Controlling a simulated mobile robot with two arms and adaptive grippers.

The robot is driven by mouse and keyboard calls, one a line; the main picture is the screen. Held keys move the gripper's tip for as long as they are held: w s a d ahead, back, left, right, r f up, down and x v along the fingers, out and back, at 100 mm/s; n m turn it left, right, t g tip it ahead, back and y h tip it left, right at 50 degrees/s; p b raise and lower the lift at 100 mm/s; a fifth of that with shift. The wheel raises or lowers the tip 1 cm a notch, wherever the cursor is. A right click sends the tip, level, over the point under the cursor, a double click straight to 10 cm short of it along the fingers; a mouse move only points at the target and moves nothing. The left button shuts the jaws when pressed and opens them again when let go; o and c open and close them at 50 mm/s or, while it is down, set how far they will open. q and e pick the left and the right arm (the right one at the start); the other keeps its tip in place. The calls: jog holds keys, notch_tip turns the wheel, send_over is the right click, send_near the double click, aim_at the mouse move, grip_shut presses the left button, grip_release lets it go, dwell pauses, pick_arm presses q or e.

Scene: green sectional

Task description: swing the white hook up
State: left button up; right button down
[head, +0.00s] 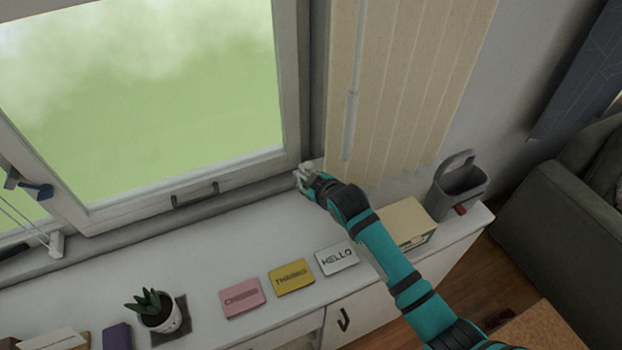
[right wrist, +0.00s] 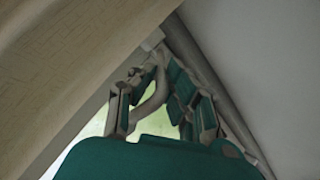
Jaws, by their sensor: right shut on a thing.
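The white hook (right wrist: 152,106) shows in the right wrist view as a pale curved piece between the fingers of my right gripper (right wrist: 156,80). My right gripper is shut on it. In the head view my right gripper (head: 308,178) is at the lower right corner of the window, beside the blind. There the hook is mostly hidden by the gripper and too small to make out clearly. My left gripper is in neither view.
The beige blind (head: 400,80) hangs just right of the gripper. The white sill cabinet (head: 225,258) below holds pink, yellow and white cards, a potted plant (head: 158,312), a pale box (head: 408,222) and a grey bin (head: 458,188). The sill behind the cards is clear.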

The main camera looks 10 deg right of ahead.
jog(key=shift+f, duration=0.1)
dwell(0.3)
jog(key=c, duration=1.4)
grip_release()
jog(key=shift+o, duration=0.2)
jog(key=shift+s+r, duration=0.1)
jog(key=shift+r, duration=0.1)
jog(key=v, duration=1.1)
jog(key=shift+s+r, duration=0.15)
jog(key=shift+s, duration=0.1)
jog(key=shift+d, duration=0.1)
